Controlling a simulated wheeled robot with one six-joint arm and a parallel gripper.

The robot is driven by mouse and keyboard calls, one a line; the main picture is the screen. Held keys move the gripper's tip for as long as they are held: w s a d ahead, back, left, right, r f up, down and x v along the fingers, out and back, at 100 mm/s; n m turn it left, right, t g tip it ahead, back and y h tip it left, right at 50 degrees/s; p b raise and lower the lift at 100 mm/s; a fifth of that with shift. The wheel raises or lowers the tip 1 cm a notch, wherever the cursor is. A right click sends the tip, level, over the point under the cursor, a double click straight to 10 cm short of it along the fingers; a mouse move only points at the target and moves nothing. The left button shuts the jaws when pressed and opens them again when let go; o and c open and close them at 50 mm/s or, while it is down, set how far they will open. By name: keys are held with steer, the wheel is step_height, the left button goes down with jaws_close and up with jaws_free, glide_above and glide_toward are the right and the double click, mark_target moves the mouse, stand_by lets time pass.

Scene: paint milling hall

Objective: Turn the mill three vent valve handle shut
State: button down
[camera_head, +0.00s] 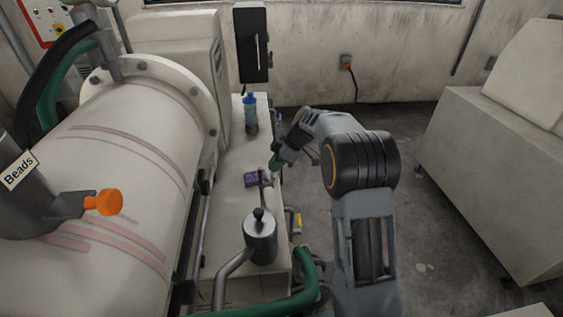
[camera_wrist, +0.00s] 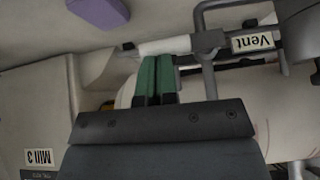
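The vent valve shows in the wrist view as a grey pipe fitting (camera_wrist: 207,41) beside a "Vent" label (camera_wrist: 253,42). A pale, rod-like handle (camera_wrist: 165,46) runs left from the fitting. My gripper (camera_wrist: 158,62) has its green fingers side by side, closed together with only a thin dark line between them. Their tips are at the handle's lower edge in the picture; I cannot tell whether they touch it. The handle does not show between the fingers. In the head view my gripper (camera_head: 274,164) is at the bench's right edge, and I cannot make out the handle there.
A "Mill 3" label (camera_wrist: 40,157) shows upside down. On the bench (camera_head: 228,205) are a purple block (camera_head: 257,180), a blue-capped bottle (camera_head: 250,113) and a metal pot (camera_head: 261,240). A green hose (camera_head: 290,297) crosses in front. The floor (camera_head: 400,120) at right is mostly clear.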

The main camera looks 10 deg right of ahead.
steer(key=shift+a, duration=0.2)
steer(key=r, duration=0.1)
steer(key=r+p, duration=0.1)
steer(key=r, duration=0.1)
steer(key=r+p, duration=0.1)
steer(key=shift+a+r, duration=0.15)
steer(key=shift+a, duration=0.15)
steer(key=d+r+m+b, duration=0.1)
steer(key=d+r, duration=0.5)
steer(key=r, duration=0.2)
steer(key=s+d+f+m+h, duration=0.25)
steer(key=s+f+m, duration=0.4)
steer(key=m, duration=0.45)
steer(key=s+a+m+t+h, duration=0.1)
steer(key=s+m+h, duration=0.1)
steer(key=s, duration=0.8)
steer(key=s+a+m+t+h, duration=0.2)
steer(key=s, duration=0.8)
steer(key=shift+s+a+m+p, duration=0.25)
steer(key=shift+s+m+p, duration=0.05)
steer(key=shift+p, duration=0.1)
